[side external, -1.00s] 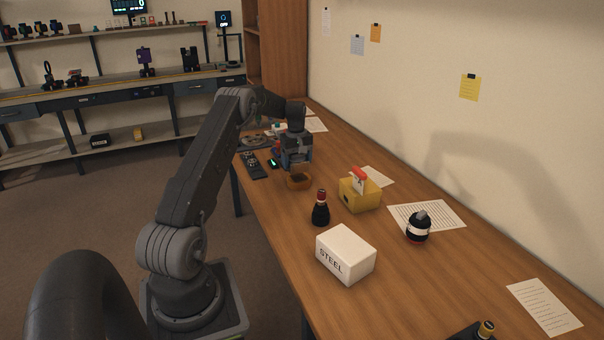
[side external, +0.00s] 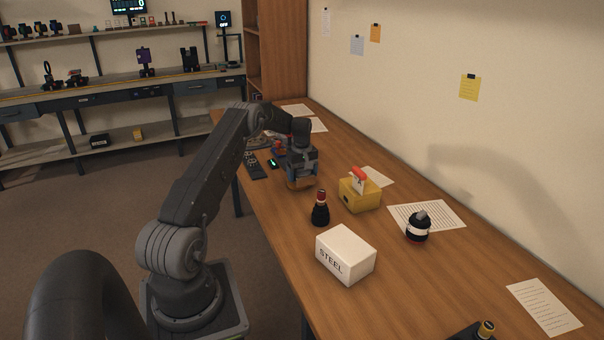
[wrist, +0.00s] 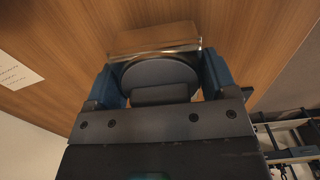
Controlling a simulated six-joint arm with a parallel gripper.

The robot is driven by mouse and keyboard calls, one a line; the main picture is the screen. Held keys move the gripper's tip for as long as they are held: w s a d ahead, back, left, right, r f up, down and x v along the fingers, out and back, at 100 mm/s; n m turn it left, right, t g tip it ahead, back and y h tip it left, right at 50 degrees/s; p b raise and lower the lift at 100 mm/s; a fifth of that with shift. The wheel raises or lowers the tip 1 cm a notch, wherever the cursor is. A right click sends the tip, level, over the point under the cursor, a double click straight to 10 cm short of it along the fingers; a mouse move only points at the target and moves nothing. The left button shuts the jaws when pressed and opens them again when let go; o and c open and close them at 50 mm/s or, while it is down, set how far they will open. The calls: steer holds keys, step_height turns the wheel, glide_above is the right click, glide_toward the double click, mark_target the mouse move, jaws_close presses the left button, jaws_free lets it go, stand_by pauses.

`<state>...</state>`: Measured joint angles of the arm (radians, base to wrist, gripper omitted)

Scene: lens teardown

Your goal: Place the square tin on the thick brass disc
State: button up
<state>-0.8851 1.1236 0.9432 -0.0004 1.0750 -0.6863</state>
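A brownish square-edged piece, which looks like the square tin (side external: 300,186), is on the table under my gripper. In the wrist view its brown face and pale rim (wrist: 155,38) show just past the fingertips. My gripper (side external: 300,178) is low over it, with its blue fingers (wrist: 160,68) spread apart on either side. A round grey face (wrist: 160,74) shows between the fingers; I cannot tell what it belongs to. I cannot tell whether the fingers press on the tin. I cannot surely pick out the thick brass disc.
A dark red-topped bottle (side external: 320,210), a yellow block (side external: 360,197) and a white STEEL box (side external: 346,254) stand nearer the camera. A dark remote-like item (side external: 254,165) lies at the table's left edge.

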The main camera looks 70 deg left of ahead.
steer(key=o, duration=0.4)
steer(key=shift+c, duration=0.2)
step_height(320, 180, up, 12)
steer(key=shift+r, duration=0.15)
steer(key=d+r+m+t, duration=0.1)
steer(key=d+r+m, duration=0.3)
steer(key=d, duration=0.5)
steer(key=d+r+m+y, duration=0.1)
steer(key=d+r, duration=0.6)
steer(key=d, duration=0.1)
steer(key=d+r+m+t, duration=0.1)
steer(key=d+r+m, duration=0.3)
steer(key=d, duration=0.5)
steer(key=s+d+r+m+t, duration=0.1)
steer(key=s+d+r+m, duration=0.1)
steer(key=s+d, duration=0.3)
steer(key=s+d+r+m+t, duration=0.1)
steer(key=s+d+r, duration=0.15)
steer(key=d, duration=0.45)
steer(key=s+d+f+m, duration=0.3)
steer(key=s+d, duration=0.2)
steer(key=s, duration=0.2)
steer(key=s+d+f+m+t+h, duration=0.1)
steer(key=s+d+f+m, duration=0.2)
steer(key=s+d, duration=0.2)
steer(key=shift+s+t, duration=0.3)
steer(key=shift+s, duration=0.55)
